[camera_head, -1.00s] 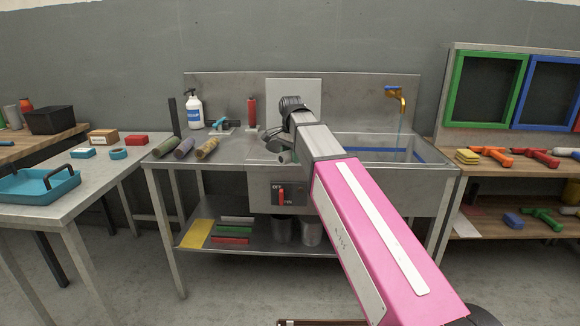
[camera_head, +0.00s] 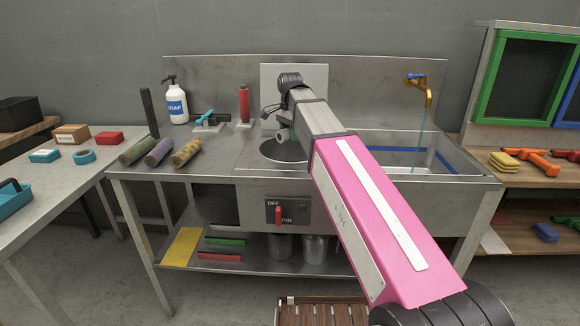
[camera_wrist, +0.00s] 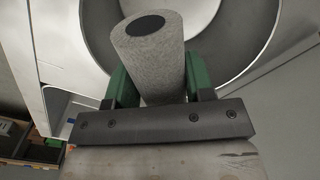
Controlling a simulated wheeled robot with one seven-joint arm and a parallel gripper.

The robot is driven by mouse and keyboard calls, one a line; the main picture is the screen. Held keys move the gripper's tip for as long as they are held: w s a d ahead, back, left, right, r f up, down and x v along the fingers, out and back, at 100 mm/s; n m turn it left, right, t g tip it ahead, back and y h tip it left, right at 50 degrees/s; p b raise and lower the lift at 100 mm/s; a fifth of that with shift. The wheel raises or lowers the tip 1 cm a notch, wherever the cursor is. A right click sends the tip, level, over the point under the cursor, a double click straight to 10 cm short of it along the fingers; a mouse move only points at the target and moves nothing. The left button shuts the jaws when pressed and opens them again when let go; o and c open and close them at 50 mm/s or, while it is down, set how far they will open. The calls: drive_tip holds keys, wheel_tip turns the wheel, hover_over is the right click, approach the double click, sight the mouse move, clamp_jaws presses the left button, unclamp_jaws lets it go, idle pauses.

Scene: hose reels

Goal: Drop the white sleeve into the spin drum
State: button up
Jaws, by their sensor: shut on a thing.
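The white sleeve (camera_wrist: 158,62) looks pale speckled grey, a thick roll with a dark round end. My gripper (camera_wrist: 160,84) is shut on it, with green fingers on either side. In the wrist view the round metal spin drum (camera_wrist: 243,62) lies behind and around the sleeve's far end; the sleeve appears held over its opening. In the head view the drum's dark round opening (camera_head: 284,152) is in the steel counter, just below my gripper. The gripper and sleeve are small and partly hidden by my wrist there.
Three rolls, green (camera_head: 138,150), purple (camera_head: 159,151) and patterned (camera_head: 186,152), lie on the counter at left. A soap bottle (camera_head: 176,105) and red bottle (camera_head: 244,104) stand behind. The water-filled sink (camera_head: 465,167) is right. An OFF/SPIN switch (camera_head: 279,213) is on the front.

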drive_tip(key=shift+w+f, duration=0.15)
drive_tip(key=shift+w, duration=0.15)
drive_tip(key=shift+f, duration=2.85)
drive_tip(key=o, duration=1)
wheel_tip(320, 180, up, 11)
drive_tip(key=shift+f, duration=0.15)
